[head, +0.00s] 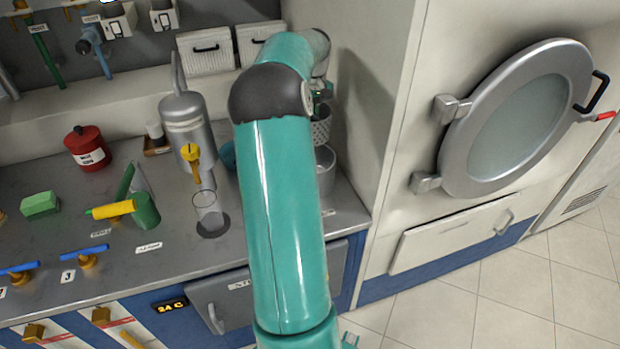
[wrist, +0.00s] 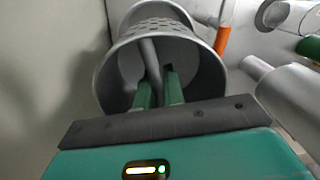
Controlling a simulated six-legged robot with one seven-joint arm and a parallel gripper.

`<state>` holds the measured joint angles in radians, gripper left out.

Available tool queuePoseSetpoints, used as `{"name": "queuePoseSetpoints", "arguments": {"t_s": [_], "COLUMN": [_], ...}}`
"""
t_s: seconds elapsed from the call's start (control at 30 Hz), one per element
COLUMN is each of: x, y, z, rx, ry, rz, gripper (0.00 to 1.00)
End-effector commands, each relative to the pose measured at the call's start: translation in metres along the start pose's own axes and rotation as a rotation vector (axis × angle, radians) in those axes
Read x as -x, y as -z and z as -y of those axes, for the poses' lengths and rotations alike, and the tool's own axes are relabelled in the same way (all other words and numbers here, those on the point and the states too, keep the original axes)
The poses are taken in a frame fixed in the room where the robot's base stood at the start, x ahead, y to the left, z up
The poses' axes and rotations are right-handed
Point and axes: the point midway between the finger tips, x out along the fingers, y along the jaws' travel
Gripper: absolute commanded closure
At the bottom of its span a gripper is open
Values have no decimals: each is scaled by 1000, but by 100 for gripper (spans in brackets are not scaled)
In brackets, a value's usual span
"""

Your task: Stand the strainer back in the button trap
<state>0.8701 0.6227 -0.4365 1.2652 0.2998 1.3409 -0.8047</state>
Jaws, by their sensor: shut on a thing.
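The strainer (head: 321,130) is a grey perforated cup. It shows in the head view just right of my arm, partly hidden by it, and looks upright. In the wrist view the strainer (wrist: 207,72) fills the middle, its open mouth toward the camera. My gripper (wrist: 158,82) reaches into the mouth with its green fingers shut on a grey bar of the strainer. In the head view my gripper (head: 322,92) is mostly hidden behind the arm. The button trap (head: 326,178), a grey round pot, stands below the strainer; whether they touch is unclear.
A cabinet wall (head: 375,100) rises close on the right of the trap. Left of my arm stand a silver canister (head: 188,128) and a clear cylinder (head: 207,207). A red canister (head: 87,148) and green block (head: 41,204) are farther left on the counter.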

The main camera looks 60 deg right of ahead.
Motion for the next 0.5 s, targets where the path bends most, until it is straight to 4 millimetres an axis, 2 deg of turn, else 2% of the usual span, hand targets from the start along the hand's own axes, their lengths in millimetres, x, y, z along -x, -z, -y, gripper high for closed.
{"name": "queuePoseSetpoints", "arguments": {"t_s": [0.17, 0.27, 0.5], "x": [-6, -24, -83], "y": [-2, -2, -1], "z": [-1, -2, -7], "rx": [113, 117, 114], "ry": [-16, -16, -16], "rz": [11, 14, 15], "gripper": [100, 100, 100]}}
